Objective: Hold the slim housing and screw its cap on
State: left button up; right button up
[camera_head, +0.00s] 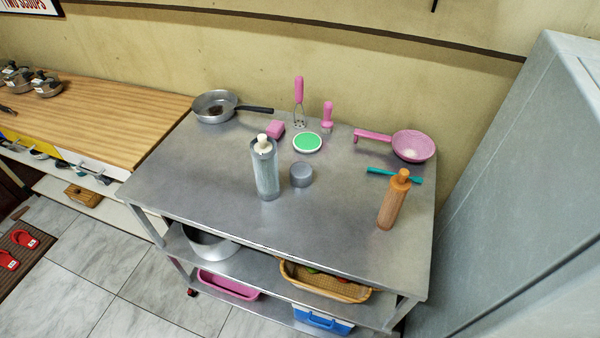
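The slim housing (266,180) is a tall grey-blue see-through cylinder. It stands upright on the metal table, left of the table's middle. A white knob-like piece (263,141) shows at its open-looking top, probably part of something inside it. The cap (301,175) appears to be the small round grey piece on the table just right of the housing, apart from it. Neither of my grippers is in view.
The front left is clear.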

aim_at(265, 168)
jog(key=j+z, duration=0.6)
jog(key=z, duration=0.15)
jog(key=j+z, duration=0.25)
jog(key=z, duration=0.15)
